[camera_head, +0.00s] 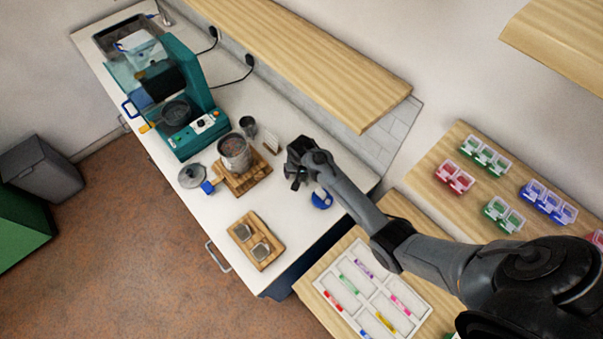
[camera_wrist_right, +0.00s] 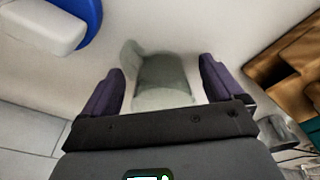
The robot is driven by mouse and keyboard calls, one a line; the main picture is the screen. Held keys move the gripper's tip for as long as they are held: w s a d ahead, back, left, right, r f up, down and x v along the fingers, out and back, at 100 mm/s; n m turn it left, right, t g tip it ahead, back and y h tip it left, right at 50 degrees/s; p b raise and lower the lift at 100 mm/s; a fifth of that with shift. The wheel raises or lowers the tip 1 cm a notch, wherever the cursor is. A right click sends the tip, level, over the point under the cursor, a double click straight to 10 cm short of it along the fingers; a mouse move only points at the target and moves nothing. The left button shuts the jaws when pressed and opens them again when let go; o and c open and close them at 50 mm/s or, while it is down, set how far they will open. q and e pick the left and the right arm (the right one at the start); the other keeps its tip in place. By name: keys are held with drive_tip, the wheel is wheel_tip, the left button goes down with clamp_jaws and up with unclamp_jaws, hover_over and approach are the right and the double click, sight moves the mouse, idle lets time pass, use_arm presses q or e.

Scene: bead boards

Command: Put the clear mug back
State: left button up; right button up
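A clear mug (camera_wrist_right: 163,82) shows in the right wrist view, greyish and see-through, on the white counter with its handle towards the upper left. My right gripper (camera_wrist_right: 160,70) is open, one finger on each side of the mug, with gaps between the fingers and the mug. In the head view my right gripper (camera_head: 296,180) is low over the counter's right part and hides the mug. A wooden board (camera_head: 244,256) with two small clear cups lies near the counter's front edge. My left gripper is not in view.
A blue and white object (camera_head: 321,199) stands close beside the right gripper. A metal pot (camera_head: 234,152) stands on a wooden board, with a dark glass (camera_head: 248,126) behind it and a lid (camera_head: 192,176) to its left. A teal machine (camera_head: 204,90) stands farther left. A wooden shelf (camera_head: 310,58) overhangs the back.

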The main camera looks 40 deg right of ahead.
drive_tip(key=shift+r, duration=0.6)
wheel_tip(320, 180, up, 11)
drive_tip(key=s+a, duration=0.1)
drive_tip(key=s+a+r+n+t, duration=0.1)
drive_tip(key=s+a+n, duration=0.2)
drive_tip(key=s, duration=0.5)
drive_tip(key=s+a+r+n, duration=0.1)
drive_tip(key=s+a+n, duration=0.3)
drive_tip(key=s, duration=0.5)
drive_tip(key=s+a+r+n+t+y, duration=0.1)
drive_tip(key=s+a+r+n, duration=0.1)
drive_tip(key=s, duration=0.6)
drive_tip(key=shift+s+a+n+t+p, duration=0.3)
drive_tip(key=shift+a+n, duration=0.4)
drive_tip(key=shift+a, duration=0.15)
drive_tip(key=shift+r, duration=0.15)
wheel_tip(320, 180, up, 11)
drive_tip(key=p, duration=1.1)
